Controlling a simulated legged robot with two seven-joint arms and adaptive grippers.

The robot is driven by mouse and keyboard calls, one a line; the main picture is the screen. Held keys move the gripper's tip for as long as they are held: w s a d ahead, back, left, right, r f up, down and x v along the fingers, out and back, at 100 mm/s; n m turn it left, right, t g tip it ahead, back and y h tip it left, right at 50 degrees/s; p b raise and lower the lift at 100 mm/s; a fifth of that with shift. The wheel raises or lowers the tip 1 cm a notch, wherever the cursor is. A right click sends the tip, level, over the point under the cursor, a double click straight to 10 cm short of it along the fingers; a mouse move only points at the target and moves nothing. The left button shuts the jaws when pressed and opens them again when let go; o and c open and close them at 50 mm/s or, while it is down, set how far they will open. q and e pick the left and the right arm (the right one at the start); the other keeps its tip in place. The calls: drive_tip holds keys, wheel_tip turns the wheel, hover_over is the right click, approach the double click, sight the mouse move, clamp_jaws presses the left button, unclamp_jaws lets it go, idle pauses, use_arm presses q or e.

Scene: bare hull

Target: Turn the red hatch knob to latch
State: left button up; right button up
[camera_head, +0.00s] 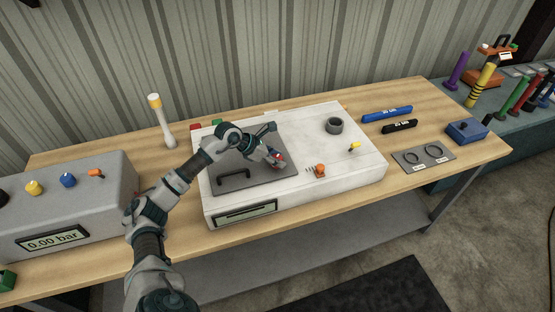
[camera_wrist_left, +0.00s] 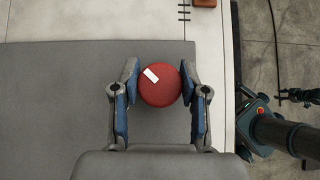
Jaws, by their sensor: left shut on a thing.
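The red hatch knob (camera_wrist_left: 160,88) is round with a short white mark, and sits near the edge of the grey hatch plate (camera_wrist_left: 60,110). My left gripper (camera_wrist_left: 161,95) has its blue-padded fingers on either side of the knob and is shut on it. The white mark lies tilted, off the finger line. In the head view the left gripper (camera_head: 275,157) reaches down at the hatch's right side; only a bit of the red knob (camera_head: 281,161) shows. The hatch plate (camera_head: 262,180) has a black handle (camera_head: 233,175) and lies flat on the white panel box (camera_head: 345,170). My right gripper is not in view.
An orange knob (camera_head: 320,170), a yellow switch (camera_head: 354,147) and a dark round socket (camera_head: 334,125) sit right of the hatch. A grey gauge box (camera_head: 75,205) stands left. A white post with a yellow top (camera_head: 161,120) stands behind.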

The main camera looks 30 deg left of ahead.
use_arm(q)
drive_tip(key=m+g+h+b, duration=0.1)
drive_tip(key=m, duration=0.1)
drive_tip(key=m+g+b, duration=0.1)
drive_tip(key=m, duration=0.1)
drive_tip(key=m+g+h, duration=0.1)
drive_tip(key=m+g, duration=0.1)
drive_tip(key=shift+f+h+b, duration=0.3)
drive_tip(key=shift+f+b, duration=0.1)
drive_tip(key=m+g+b, duration=0.2)
drive_tip(key=m+g, duration=0.1)
drive_tip(key=m, duration=0.1)
drive_tip(key=shift+r, duration=0.15)
drive_tip(key=shift+m+g, duration=0.6)
drive_tip(key=shift+m, duration=0.2)
drive_tip(key=shift+r+m+g, duration=0.15)
drive_tip(key=shift+m+g, duration=0.25)
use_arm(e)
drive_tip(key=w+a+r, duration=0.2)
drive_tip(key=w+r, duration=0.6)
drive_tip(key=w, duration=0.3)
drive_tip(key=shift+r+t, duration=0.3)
use_arm(q)
drive_tip(key=shift+a, duration=0.1)
drive_tip(key=o, duration=0.9)
drive_tip(key=shift+o, duration=1.3)
drive_tip(key=shift+a, duration=0.1)
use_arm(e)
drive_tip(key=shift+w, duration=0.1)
